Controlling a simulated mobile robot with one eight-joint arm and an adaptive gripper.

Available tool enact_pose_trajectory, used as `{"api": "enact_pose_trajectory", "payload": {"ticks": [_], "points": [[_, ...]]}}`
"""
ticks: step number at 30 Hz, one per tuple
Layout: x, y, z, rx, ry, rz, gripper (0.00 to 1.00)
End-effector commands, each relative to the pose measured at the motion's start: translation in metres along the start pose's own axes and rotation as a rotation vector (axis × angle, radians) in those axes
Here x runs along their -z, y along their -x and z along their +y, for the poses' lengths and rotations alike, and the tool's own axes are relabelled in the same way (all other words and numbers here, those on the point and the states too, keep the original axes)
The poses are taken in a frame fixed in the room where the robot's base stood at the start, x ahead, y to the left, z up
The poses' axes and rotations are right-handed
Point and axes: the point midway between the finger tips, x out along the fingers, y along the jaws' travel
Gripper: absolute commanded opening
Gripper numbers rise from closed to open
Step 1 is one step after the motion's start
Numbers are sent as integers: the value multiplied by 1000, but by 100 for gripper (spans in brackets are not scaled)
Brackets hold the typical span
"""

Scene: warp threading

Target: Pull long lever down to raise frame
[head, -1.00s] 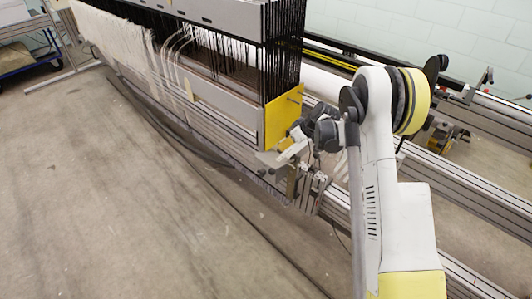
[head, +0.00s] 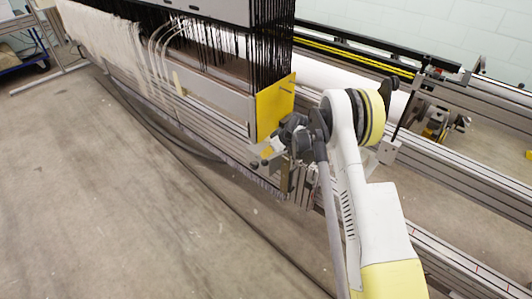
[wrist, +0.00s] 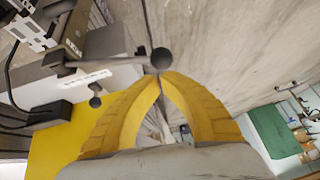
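My gripper (wrist: 161,77) has two yellow curved fingers whose tips meet, with no visible object between them. A dark ball knob (wrist: 162,60) lies just past the tips in the wrist view; a grey lever rod (wrist: 100,60) runs left from it. I cannot tell whether the tips touch the knob. A shorter lever with a smaller knob (wrist: 95,101) is to the left. In the head view the gripper and levers are largely hidden by my wrist, beside the yellow end plate (head: 272,108) of the frame (head: 215,98).
Black and white threads (head: 100,30) hang along the machine. Metal rails (head: 460,185) run behind my arm. A dark cable (head: 180,150) lies on the floor. The concrete floor (head: 130,220) in front is clear. A blue cart (head: 20,52) stands far left.

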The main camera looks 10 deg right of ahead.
Motion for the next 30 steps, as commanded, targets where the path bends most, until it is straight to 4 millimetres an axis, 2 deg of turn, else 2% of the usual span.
{"api": "enact_pose_trajectory", "payload": {"ticks": [8,17,26,30], "points": [[0,0,-1,-3,3,0,0],[-16,-23,-10,-128,87,0,0],[-16,-23,-10,-132,89,0,0],[-9,-18,-13,-132,90,0,0]]}}
